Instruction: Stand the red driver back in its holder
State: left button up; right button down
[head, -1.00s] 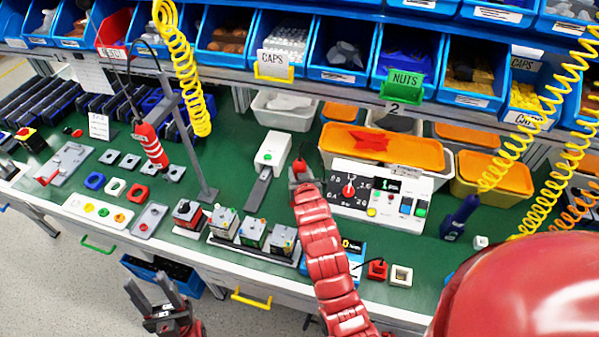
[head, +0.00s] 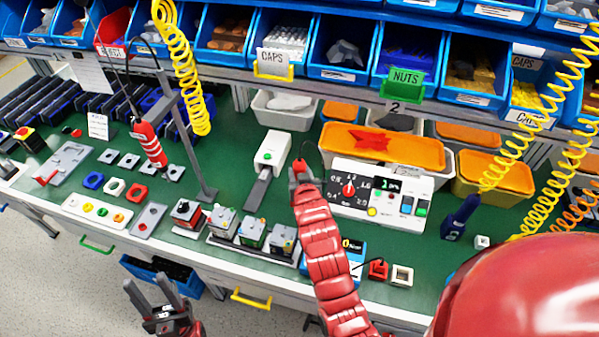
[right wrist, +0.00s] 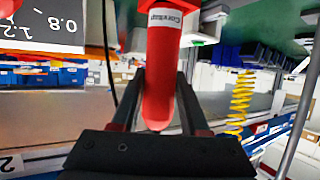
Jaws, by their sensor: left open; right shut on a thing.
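My right gripper (head: 300,178) is above the middle of the green bench, left of the white dial panel. It is shut on a red driver (head: 301,165) with a black cord. In the right wrist view the driver (right wrist: 162,70) is a red, round-ended handle with a white label, between the fingers (right wrist: 160,90). Its far end is out of view. Another red tool with white bands (head: 148,143) hangs by a cord at a grey stand. I cannot tell which item is the driver's holder. My left gripper (head: 148,284) is open and empty in front of the bench.
The white dial panel (head: 378,203) stands close right of the right gripper. A white-and-grey device (head: 271,152) stands to its left. A blue unit (head: 347,265) and small switch boxes (head: 252,231) sit near the front. Blue bins and yellow coiled cords (head: 184,70) are above.

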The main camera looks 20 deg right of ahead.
jog(key=shift+f, duration=0.1)
jog(key=shift+c, duration=1.6)
grip_release()
jog(key=shift+s+a+b, duration=0.15)
jog(key=shift+s+b, duration=0.25)
jog(key=shift+s, duration=0.2)
jog(key=p+v, duration=0.8)
jog(key=v, duration=0.8)
jog(key=shift+a, duration=0.1)
